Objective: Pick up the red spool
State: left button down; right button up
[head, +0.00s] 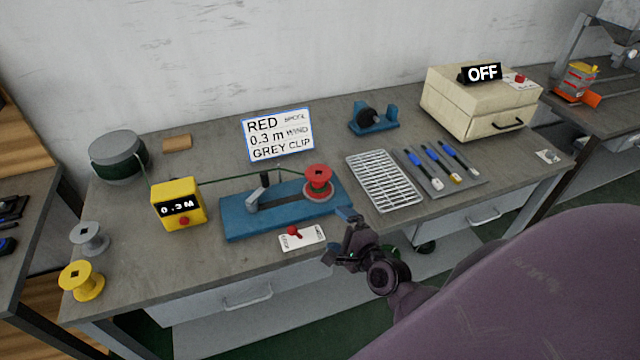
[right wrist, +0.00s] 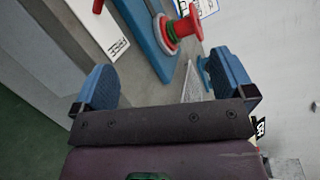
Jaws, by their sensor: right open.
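The red spool (head: 318,179) sits upright on the right end of a blue winding fixture (head: 240,217) on the bench, with dark green cable running to it from the left. It also shows near the top of the right wrist view (right wrist: 184,27), beyond the fingers. My right gripper (head: 347,233) is just off the bench's front edge, below and right of the spool. Its two blue fingers (right wrist: 166,85) are apart with nothing between them. My left gripper is not in view.
A yellow length counter (head: 179,204) stands left of the fixture, and a small panel with a red lever (head: 301,237) lies in front. A wire rack (head: 384,181) is right of the spool. Grey (head: 90,238) and yellow (head: 82,280) spools stand at the left. A sign reads RED, 0.3 m, GREY CLIP.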

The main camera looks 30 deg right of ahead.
aim_at(320, 175)
jog(key=w+d+m, duration=0.1)
jog(key=w+m, duration=0.1)
jog(key=m, duration=0.2)
jog(key=w+d+r+m+t+h+b, duration=0.1)
jog(key=w+m, duration=0.1)
jog(key=m, duration=0.3)
jog(key=w+d+m+h, duration=0.1)
jog(key=w+m, duration=0.1)
jog(key=m, duration=0.2)
jog(key=shift+d+r+m+t, duration=0.3)
jog(key=shift+d+m+t, duration=0.05)
jog(key=shift+m+t, duration=0.05)
jog(key=shift+w+d+r+m, duration=0.15)
jog(key=shift+w+d+m, duration=0.25)
jog(key=shift+m, duration=0.5)
jog(key=w, duration=0.5)
jog(key=shift+w+d, duration=0.2)
jog(key=shift+w, duration=0.05)
jog(key=shift+w+d, duration=0.2)
jog(key=shift+w, duration=1.1)
jog(key=shift+w+d, duration=0.2)
jog(key=shift+w, duration=1.05)
jog(key=c, duration=0.9)
